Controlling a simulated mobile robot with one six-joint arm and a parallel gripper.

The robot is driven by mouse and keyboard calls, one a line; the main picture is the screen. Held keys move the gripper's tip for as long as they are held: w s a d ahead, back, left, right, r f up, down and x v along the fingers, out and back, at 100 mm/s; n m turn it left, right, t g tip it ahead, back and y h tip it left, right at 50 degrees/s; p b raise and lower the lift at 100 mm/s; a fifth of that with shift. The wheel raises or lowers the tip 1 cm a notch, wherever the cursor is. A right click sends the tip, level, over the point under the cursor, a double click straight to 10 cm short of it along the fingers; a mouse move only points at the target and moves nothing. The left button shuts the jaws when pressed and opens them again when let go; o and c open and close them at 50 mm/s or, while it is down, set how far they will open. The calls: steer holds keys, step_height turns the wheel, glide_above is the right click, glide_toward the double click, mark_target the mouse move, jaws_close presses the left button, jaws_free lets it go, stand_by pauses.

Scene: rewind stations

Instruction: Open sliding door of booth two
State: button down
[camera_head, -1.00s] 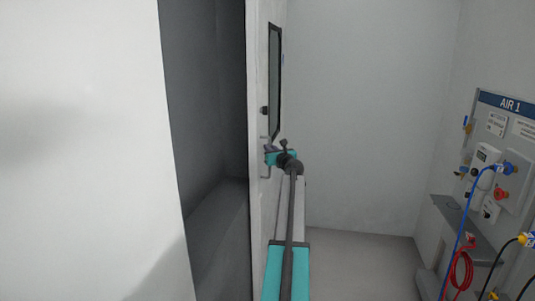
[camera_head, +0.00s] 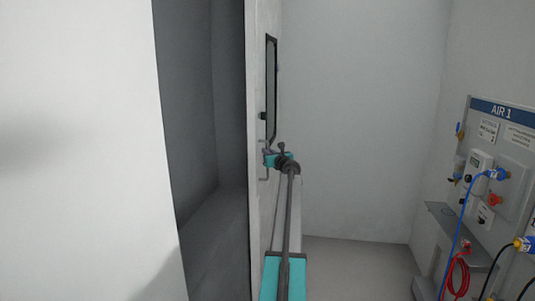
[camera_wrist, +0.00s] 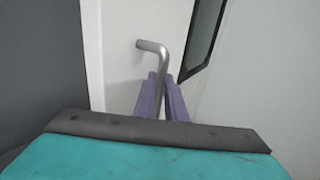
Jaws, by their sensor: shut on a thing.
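The sliding door (camera_head: 259,215) is a pale panel seen nearly edge-on in the head view, with a dark-framed window (camera_head: 271,90). A dark opening (camera_head: 205,150) lies to its left, between the door's edge and a white wall. In the wrist view the door (camera_wrist: 120,75) carries a bent grey metal handle (camera_wrist: 152,46). My gripper (camera_head: 268,160) is at the handle; in the wrist view its purple fingers (camera_wrist: 162,95) are shut on the handle's upright bar. The lower part of the handle is hidden by the fingers and my wrist in that view.
A white wall (camera_head: 75,150) fills the left. On the right stands a panel marked AIR 1 (camera_head: 495,112) with a blue hose (camera_head: 462,225), a coiled red hose (camera_head: 457,275) and a small shelf (camera_head: 450,222). Floor (camera_head: 350,262) between door and panel is clear.

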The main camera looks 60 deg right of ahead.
steer(key=c, duration=2.1)
jaws_free()
steer(key=shift+s+a, duration=0.1)
steer(key=shift+s, duration=0.05)
steer(key=b+v, duration=0.2)
steer(key=v, duration=1.1)
steer(key=shift+s+a, duration=0.1)
steer(key=shift+s, duration=0.1)
steer(key=shift+o, duration=1.4)
steer(key=shift+s, duration=0.15)
